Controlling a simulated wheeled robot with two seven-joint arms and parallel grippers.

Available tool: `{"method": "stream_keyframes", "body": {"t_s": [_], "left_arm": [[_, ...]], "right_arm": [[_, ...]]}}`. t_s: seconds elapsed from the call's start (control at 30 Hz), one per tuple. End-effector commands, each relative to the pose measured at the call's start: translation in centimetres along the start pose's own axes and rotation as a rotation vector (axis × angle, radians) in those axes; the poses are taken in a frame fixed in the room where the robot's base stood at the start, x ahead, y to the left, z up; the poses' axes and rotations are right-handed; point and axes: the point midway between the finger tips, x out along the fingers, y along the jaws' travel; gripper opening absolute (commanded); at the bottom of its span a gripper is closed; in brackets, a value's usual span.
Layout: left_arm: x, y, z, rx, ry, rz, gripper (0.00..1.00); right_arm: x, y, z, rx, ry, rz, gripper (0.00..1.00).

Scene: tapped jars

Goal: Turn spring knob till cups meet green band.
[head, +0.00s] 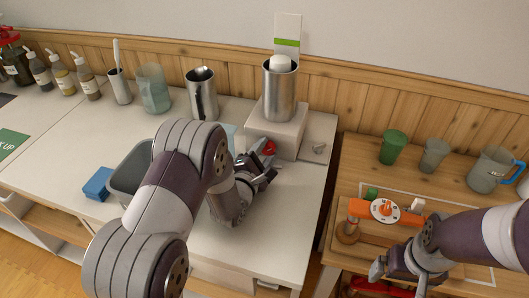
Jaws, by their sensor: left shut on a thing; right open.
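A steel cylinder (279,95) stands on a white block (290,133) at the back of the white counter. The rounded white top of the cups (282,62) shows in its mouth. Behind it, an upright white card carries a green band (286,42); in this view the cups' top appears a little below the band. My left gripper (264,161) is at the block's front left, shut on a small red part (269,147), which looks like the spring knob and is mostly hidden by the fingers. My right gripper (403,268) is open, low over the wooden table at right.
A steel pitcher (202,95), a glass jar (154,88) and pump bottles (64,80) line the back. A grey bin (130,168) and blue sponge (98,184) are at left. An orange-handled device (384,210), green cup (393,147) and clear pitcher (490,169) are at right.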

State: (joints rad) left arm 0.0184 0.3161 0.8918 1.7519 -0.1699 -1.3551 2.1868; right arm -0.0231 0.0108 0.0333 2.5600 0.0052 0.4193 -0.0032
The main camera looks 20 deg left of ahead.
Motion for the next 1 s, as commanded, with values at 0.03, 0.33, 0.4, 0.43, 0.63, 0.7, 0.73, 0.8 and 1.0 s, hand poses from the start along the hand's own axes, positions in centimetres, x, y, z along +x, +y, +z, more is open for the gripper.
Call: {"method": "stream_keyframes", "body": {"t_s": [0.03, 0.33, 0.4, 0.43, 0.63, 0.7, 0.73, 0.8, 1.0], "left_arm": [[0.0, -0.1, 0.0, 0.04, 0.003, -0.005, 0.13], [0.0, -0.1, 0.1, 0.324, 0.03, -0.027, 0.13], [0.0, -0.1, 0.1, 0.389, 0.036, -0.032, 0.13], [0.0, -0.2, 0.1, 0.417, 0.038, -0.035, 0.13], [0.0, -0.2, 0.1, 0.593, 0.054, -0.048, 0.13], [0.0, -0.2, 0.1, 0.647, 0.059, -0.053, 0.13], [-0.1, -0.2, 0.1, 0.668, 0.061, -0.054, 0.13], [-0.1, -0.2, 0.1, 0.716, 0.067, -0.058, 0.13], [-0.1, -0.3, 0.2, 0.822, 0.076, -0.067, 0.13]], "right_arm": [[0.0, 0.0, 0.0, 0.0, 0.0, 0.0, 0.97], [0.3, 0.0, 0.0, 0.0, 0.0, 0.0, 0.97], [0.3, 0.0, 0.0, 0.0, 0.0, 0.0, 0.97], [0.4, 0.0, 0.1, 0.0, 0.0, 0.0, 0.97], [0.7, 0.0, 0.1, 0.0, 0.0, 0.0, 0.97], [0.8, 0.0, 0.1, 0.0, 0.0, 0.0, 0.97], [0.8, 0.0, 0.1, 0.0, 0.0, 0.0, 0.97], [0.9, 0.0, 0.1, 0.0, 0.0, 0.0, 0.97], [1.2, 0.0, 0.1, 0.0, 0.0, 0.0, 0.97]]}}
